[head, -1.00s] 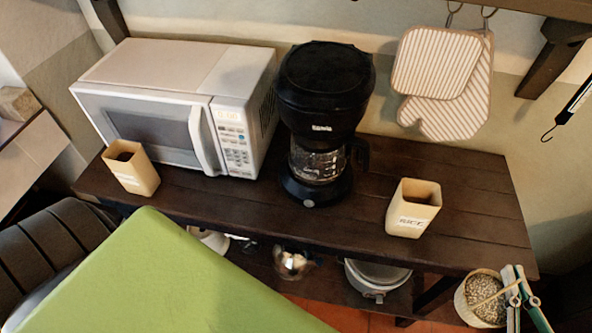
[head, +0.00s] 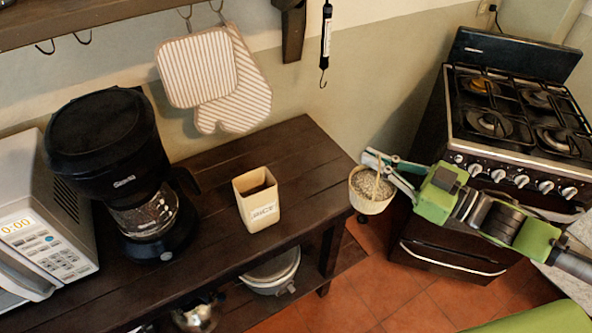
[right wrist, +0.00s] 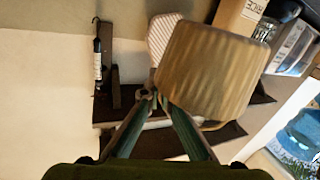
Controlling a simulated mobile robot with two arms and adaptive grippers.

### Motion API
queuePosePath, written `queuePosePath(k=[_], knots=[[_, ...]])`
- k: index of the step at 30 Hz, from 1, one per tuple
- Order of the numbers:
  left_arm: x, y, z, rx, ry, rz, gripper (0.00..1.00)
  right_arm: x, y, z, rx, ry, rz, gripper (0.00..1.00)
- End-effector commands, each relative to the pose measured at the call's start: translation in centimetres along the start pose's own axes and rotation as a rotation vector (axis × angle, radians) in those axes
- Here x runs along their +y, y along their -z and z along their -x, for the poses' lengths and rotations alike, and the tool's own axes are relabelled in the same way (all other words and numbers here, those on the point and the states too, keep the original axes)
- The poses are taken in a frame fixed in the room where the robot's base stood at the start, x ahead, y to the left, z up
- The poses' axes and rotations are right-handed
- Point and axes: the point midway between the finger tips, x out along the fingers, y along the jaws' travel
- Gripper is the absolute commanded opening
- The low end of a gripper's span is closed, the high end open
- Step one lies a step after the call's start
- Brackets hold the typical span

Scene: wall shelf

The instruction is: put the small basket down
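The small basket (head: 371,190) is a light woven basket with a handle and a grey speckled filling. It hangs upright from my right gripper (head: 375,160), just off the right end of the dark wooden shelf table (head: 318,150). In the right wrist view the basket (right wrist: 210,70) fills the upper middle. The green fingertips of my right gripper (right wrist: 157,98) meet at its handle. No surface shows directly under the basket. My left gripper is not in any view.
A cream rice canister (head: 257,200) stands on the table, with a black coffee maker (head: 120,180) and a microwave (head: 45,240) to its left. The tabletop right of the canister is clear. A black stove (head: 450,240) stands to the right. Striped oven mitts (head: 200,70) hang above.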

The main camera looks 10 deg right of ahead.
Motion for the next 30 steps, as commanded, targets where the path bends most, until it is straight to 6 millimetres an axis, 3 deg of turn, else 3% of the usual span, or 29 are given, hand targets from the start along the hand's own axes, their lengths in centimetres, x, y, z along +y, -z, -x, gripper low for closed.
queuePosePath(k=[13, 23, 30], knots=[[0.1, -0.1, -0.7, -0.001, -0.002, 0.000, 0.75, 0.1, -1.4, -4.2, 0.006, -0.001, 0.003, 0.00], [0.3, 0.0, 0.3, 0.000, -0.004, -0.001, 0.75, 0.0, -3.1, -8.8, 0.006, -0.001, 0.001, 0.00], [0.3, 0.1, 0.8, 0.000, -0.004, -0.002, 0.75, -0.5, -7.3, -12.4, 0.004, 0.000, -0.001, 0.00]])
